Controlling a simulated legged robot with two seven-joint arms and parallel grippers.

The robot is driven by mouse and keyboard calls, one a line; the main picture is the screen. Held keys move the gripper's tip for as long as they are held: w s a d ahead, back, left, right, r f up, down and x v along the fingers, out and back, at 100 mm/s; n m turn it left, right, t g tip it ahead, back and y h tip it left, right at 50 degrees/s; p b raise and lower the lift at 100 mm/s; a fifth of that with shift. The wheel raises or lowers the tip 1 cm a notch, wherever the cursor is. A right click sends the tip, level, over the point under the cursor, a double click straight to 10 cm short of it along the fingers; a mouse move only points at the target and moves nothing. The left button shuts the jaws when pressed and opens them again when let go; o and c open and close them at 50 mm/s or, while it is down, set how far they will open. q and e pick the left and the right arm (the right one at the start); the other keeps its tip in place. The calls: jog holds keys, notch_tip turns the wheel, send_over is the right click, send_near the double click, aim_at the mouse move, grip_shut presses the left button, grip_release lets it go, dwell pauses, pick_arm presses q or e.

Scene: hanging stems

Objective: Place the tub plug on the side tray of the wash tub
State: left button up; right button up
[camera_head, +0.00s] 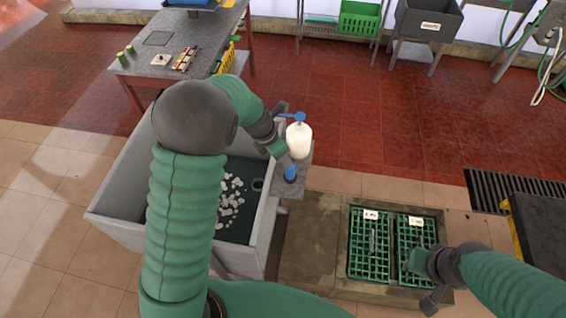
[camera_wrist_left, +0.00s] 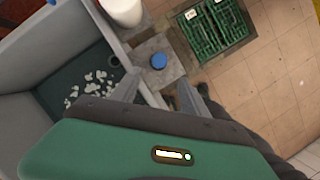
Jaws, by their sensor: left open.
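The wash tub (camera_head: 122,200) is a grey basin with dark water and white flecks. Its grey side tray (camera_head: 303,176) is on the right rim; it also shows in the left wrist view (camera_wrist_left: 150,46). A small blue piece, which looks like the tub plug (camera_head: 290,173), is on the tray, and appears as a round blue disc in the left wrist view (camera_wrist_left: 159,61). My left gripper (camera_head: 286,161) is open over the tray, its fingers apart with the plug beyond and between them in the left wrist view (camera_wrist_left: 158,87). My right gripper (camera_head: 416,264) is over the green grates; its jaws are unclear.
A white pump bottle (camera_head: 299,141) with a blue top stands on the tray behind the plug. The tub's dark drain hole (camera_head: 257,184) is near the tray. Green floor grates (camera_head: 370,245) lie to the right. A metal table (camera_head: 160,60) stands behind the tub.

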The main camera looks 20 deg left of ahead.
pick_arm(q)
jog(key=s+d+r+m+y, duration=0.1)
jog(key=s+d+m, duration=0.1)
jog(key=s+m, duration=0.7)
jog(key=s+d+r+m, duration=0.1)
jog(key=s+m, duration=0.9)
jog(key=m, duration=1)
jog(key=shift+d+r+m+g+y, duration=0.3)
jog(key=shift+d+r+m+y, duration=0.1)
jog(key=shift+r, duration=0.25)
